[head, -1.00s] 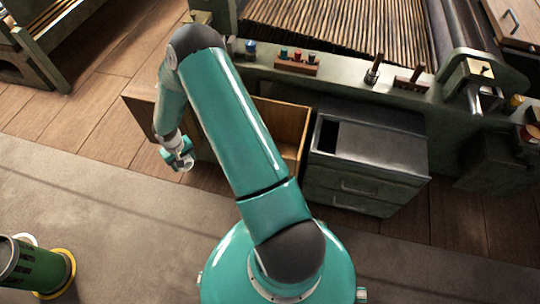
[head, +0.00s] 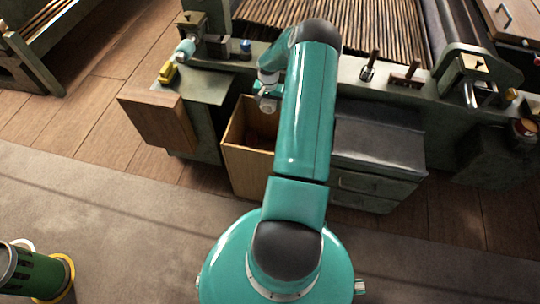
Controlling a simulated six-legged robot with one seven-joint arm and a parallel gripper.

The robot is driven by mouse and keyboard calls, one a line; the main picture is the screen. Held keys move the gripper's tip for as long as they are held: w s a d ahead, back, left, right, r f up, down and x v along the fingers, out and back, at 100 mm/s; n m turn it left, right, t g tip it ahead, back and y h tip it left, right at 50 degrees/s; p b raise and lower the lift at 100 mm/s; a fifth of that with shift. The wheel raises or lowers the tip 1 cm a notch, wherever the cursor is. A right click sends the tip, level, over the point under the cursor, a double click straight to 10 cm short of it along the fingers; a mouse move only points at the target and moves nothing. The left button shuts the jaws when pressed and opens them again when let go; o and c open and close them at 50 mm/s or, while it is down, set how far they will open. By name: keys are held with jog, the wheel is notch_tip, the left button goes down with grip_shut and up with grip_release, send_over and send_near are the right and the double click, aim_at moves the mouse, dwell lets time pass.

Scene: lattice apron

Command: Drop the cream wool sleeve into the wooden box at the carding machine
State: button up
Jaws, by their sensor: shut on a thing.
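The wooden box (head: 248,172) stands open-topped on the floor against the carding machine (head: 350,75). My arm hides its right part. My gripper (head: 267,92) points down over the box opening, near its back edge. It is shut on a small pale thing (head: 267,104), which looks like the cream wool sleeve. The sleeve is small in the picture and partly covered by the fingers. It appears above the box rather than resting in it, though its exact height is hard to tell.
A green cabinet with a wooden front (head: 157,120) stands left of the box, and a dark drawer unit (head: 378,150) stands right. Small tools sit along the machine's ledge. A green slatted bin (head: 35,270) stands at lower left.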

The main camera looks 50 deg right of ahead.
jog(key=shift+w+f, duration=0.15)
jog(key=shift+f, duration=2.75)
jog(key=o, duration=0.8)
jog(key=shift+o, duration=0.2)
notch_tip(320, 180, up, 14)
jog(key=shift+f, duration=0.1)
